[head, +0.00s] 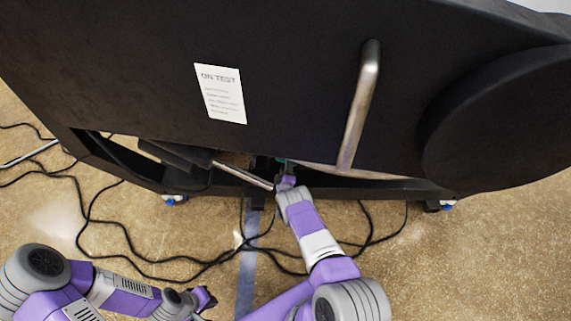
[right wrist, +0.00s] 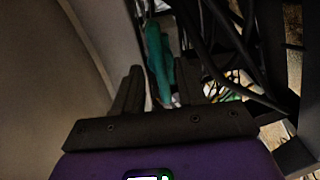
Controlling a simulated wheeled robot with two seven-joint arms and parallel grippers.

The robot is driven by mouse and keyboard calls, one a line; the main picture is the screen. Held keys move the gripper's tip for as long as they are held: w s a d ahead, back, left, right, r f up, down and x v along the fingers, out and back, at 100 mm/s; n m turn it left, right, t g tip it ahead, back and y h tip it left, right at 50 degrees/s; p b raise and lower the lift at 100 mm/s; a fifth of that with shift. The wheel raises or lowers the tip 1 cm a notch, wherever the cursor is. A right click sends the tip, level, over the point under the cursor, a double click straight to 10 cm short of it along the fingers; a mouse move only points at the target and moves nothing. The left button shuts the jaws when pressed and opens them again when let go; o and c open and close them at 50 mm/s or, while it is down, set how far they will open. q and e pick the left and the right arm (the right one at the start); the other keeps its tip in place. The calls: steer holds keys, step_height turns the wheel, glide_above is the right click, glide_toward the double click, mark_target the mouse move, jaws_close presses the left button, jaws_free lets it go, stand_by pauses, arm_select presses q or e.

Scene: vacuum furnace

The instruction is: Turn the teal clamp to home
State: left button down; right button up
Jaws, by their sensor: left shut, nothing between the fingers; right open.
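The teal clamp (right wrist: 158,58) is a long, narrow bar in the right wrist view. It stands ahead of my right gripper (right wrist: 160,78), in line with the gap between the two fingers. The fingers are apart; I cannot tell whether either touches the clamp. In the head view only a sliver of teal (head: 281,160) shows under the furnace door's lower edge, beside my right gripper (head: 286,174). Most of the clamp is hidden there. My left gripper (head: 207,299) is shut and empty, low over the floor at the bottom of the head view.
The black furnace door (head: 290,90) overhangs my right gripper, with a metal handle (head: 360,105) and an "ON TEST" sheet (head: 220,93). A dark frame on casters lies below. Black cables (head: 130,245) trail over the floor, and dark hoses (right wrist: 225,45) run right of the clamp.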

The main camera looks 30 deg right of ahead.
steer(key=shift+b+x, duration=0.4)
steer(key=shift+x, duration=0.85)
jaws_close()
